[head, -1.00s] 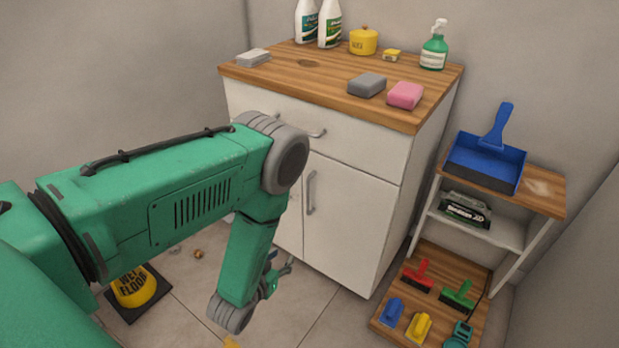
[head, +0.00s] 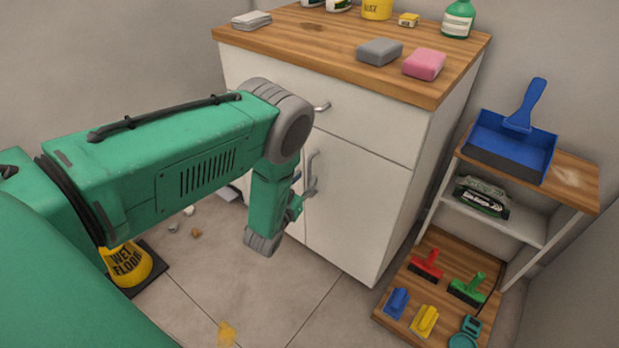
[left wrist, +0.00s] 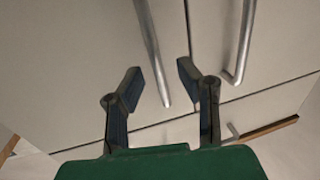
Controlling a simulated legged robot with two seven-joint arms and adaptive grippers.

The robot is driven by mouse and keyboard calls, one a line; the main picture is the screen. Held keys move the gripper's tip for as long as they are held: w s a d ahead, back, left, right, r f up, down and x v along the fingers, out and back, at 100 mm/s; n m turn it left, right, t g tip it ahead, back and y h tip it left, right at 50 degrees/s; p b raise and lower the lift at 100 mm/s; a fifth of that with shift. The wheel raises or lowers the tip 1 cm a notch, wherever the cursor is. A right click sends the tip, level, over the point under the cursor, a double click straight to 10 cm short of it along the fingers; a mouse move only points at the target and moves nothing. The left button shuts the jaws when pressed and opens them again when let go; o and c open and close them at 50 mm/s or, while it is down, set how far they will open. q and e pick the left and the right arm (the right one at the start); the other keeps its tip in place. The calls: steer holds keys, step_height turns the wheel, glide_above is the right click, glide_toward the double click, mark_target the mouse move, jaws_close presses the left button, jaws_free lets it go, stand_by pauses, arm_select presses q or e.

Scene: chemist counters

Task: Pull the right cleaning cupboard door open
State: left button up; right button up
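The white right cupboard door (head: 360,205) is closed under the drawer. Its upright grey bar handle (head: 312,160) is partly hidden by my left gripper (head: 298,200), which is close in front of it. In the left wrist view, which is upside down, my left gripper (left wrist: 160,82) is open. The right door's handle (left wrist: 150,45) lies in line with the gap between its fingers. I cannot tell whether the handle is within finger depth; neither finger visibly touches it. The other door's handle (left wrist: 242,45) is outside the fingers. My right gripper is not in view.
The wooden countertop (head: 290,45) holds sponges and bottles. A low shelf unit (head: 545,182) with a blue dustpan (head: 512,140) and brushes stands to the right. The floor before the right door is mostly clear.

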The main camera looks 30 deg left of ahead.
arm_select(q)
steer(key=shift+w+b, duration=0.3)
steer(key=shift+w, duration=1.15)
jaws_close()
steer(key=shift+s, duration=0.1)
